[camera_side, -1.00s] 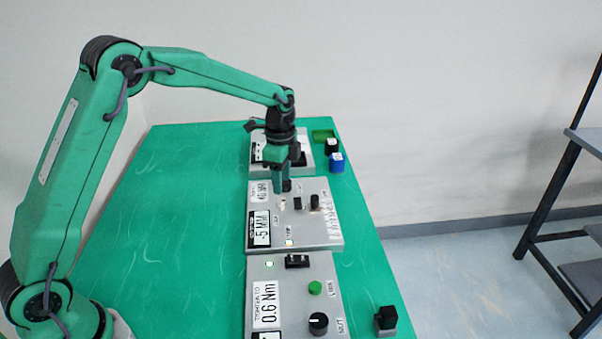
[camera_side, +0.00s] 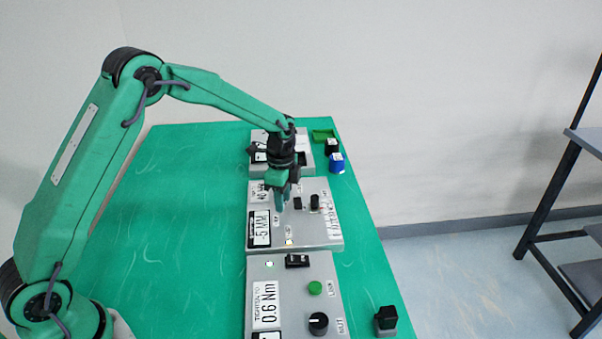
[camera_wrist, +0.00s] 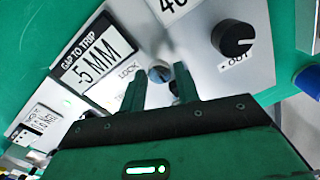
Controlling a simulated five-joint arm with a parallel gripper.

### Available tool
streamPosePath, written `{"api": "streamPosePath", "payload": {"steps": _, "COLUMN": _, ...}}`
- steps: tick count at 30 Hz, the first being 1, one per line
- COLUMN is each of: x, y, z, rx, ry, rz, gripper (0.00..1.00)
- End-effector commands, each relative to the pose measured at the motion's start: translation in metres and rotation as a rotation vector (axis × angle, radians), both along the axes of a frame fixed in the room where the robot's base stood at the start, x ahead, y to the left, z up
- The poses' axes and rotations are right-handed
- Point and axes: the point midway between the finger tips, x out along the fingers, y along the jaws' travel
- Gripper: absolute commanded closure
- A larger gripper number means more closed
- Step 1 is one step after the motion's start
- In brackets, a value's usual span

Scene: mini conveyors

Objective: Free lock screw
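The lock screw (camera_wrist: 160,73) is a small grey slotted head beside the LOCK label on a grey panel (camera_side: 326,240) marked "-5 MM". In the wrist view it shows between the tips of my gripper (camera_wrist: 158,80), whose two green fingers stand apart. In the side view my gripper (camera_side: 281,206) points down over this middle panel and hides the screw. I cannot tell whether the fingertips are level with the screw head or above it. A dark part (camera_wrist: 174,88) shows between the fingers, partly hidden by the right one.
A black knob (camera_side: 314,201) and a black switch (camera_side: 297,203) stand close to the right of my gripper. A nearer panel (camera_side: 290,272) carries a green button (camera_side: 314,288) and a black knob (camera_side: 318,323). The left table is clear.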

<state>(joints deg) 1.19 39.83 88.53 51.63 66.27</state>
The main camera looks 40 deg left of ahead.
Motion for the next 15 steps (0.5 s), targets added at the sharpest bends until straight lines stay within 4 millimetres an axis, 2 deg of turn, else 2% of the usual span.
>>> {"api": "streamPosePath", "payload": {"steps": 1, "x": 0.0000, "y": 0.0000, "z": 0.0001, "rx": 0.000, "ry": 0.000, "rz": 0.000, "gripper": 0.79}}
{"api": "streamPosePath", "payload": {"steps": 4, "x": -0.0001, "y": 0.0000, "z": 0.0002, "rx": 0.000, "ry": 0.000, "rz": 0.000, "gripper": 0.99}}
{"api": "streamPosePath", "payload": {"steps": 15, "x": 0.0000, "y": 0.0000, "z": 0.0005, "rx": 0.000, "ry": 0.001, "rz": 0.031, "gripper": 1.00}}
